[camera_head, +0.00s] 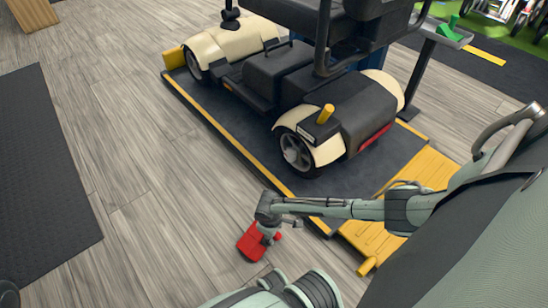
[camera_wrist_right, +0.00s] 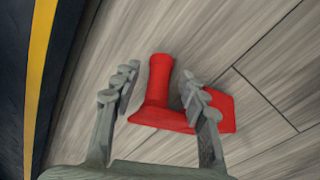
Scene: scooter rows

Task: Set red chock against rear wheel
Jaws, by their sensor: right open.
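The red chock (camera_head: 252,242) lies on the wooden floor, just outside the platform's yellow edge. My right gripper (camera_head: 270,230) is right over it. In the right wrist view its open fingers (camera_wrist_right: 157,92) stand on either side of the chock's upright red handle (camera_wrist_right: 160,75), with gaps showing; the chock's base (camera_wrist_right: 165,116) runs partly behind the right finger. The scooter's near rear wheel (camera_head: 297,152) rests on the dark platform under a cream fender, with no chock against it. My left gripper is not in view.
The platform (camera_head: 225,110) has yellow edges and a yellow ramp (camera_head: 425,180) at its right end. A yellow block (camera_head: 174,58) sits by the scooter's front. A dark mat (camera_head: 40,165) lies at left; floor between is clear. A post with a tray (camera_head: 450,36) stands behind.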

